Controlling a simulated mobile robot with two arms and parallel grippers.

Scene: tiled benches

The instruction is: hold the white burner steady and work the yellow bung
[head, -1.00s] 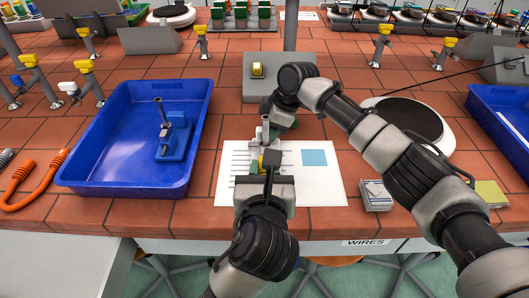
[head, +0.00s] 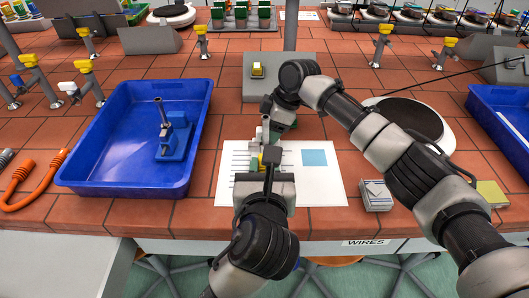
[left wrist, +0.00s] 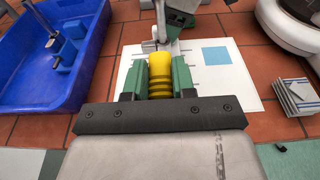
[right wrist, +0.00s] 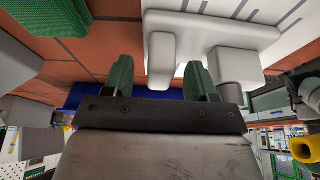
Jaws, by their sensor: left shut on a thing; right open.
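The yellow bung (left wrist: 160,75) is ribbed and sits between the green fingers of my left gripper (left wrist: 157,82), which is shut on it. In the head view my left gripper (head: 268,163) is low over the white sheet and mostly hides the bung. The white burner (head: 265,132) shows partly just beyond it; in the right wrist view its pale body (right wrist: 210,30) is close up. My right gripper (right wrist: 158,72) is open, with a pale upright part of the burner between its fingers; contact cannot be told. Whether bung and burner touch is unclear.
A blue tray (head: 75,180) holding a blue-based stand (head: 175,140) is to the left. An orange cable (head: 35,178) lies at the far left. A black-topped round plate (head: 405,118) and small cards (head: 376,195) are to the right. A grey block (head: 290,82) stands behind.

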